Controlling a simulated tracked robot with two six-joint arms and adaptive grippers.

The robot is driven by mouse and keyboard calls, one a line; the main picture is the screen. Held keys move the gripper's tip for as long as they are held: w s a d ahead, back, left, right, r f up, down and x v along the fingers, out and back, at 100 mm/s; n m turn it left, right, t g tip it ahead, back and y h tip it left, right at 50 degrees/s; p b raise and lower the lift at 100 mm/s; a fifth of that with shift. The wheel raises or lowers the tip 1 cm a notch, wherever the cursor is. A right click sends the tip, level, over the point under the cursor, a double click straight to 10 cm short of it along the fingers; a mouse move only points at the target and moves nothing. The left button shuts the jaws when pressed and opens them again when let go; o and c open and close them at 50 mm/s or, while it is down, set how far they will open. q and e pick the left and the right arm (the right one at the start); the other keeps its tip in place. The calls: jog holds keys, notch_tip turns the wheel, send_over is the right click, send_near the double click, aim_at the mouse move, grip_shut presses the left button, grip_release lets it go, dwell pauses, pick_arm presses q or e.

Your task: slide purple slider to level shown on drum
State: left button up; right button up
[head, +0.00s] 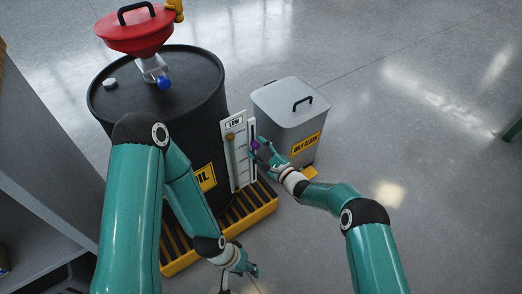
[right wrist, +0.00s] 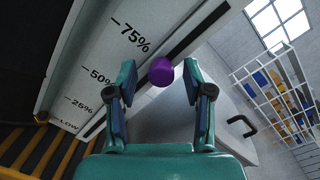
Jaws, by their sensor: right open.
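A black drum (head: 185,100) carries a white gauge board (head: 238,160) on its right side. The purple slider (head: 255,145) is a round knob on a dark vertical slot beside the board. In the right wrist view the purple slider (right wrist: 161,71) stands near the 75% mark of a scale (right wrist: 100,70) with LOW, 25%, 50% and 75%. My right gripper (right wrist: 160,80) is open, with a finger on either side of the slider and gaps visible. My left gripper (head: 246,268) hangs low, apart from the drum; its fingers are unclear.
A grey lidded bin (head: 288,105) stands right of the board, close to my right gripper. A red funnel (head: 135,30) sits on the drum, above a blue knob (head: 164,83). A yellow-and-black striped base (head: 250,208) lies under the drum. The floor to the right is clear.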

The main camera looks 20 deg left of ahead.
grip_shut()
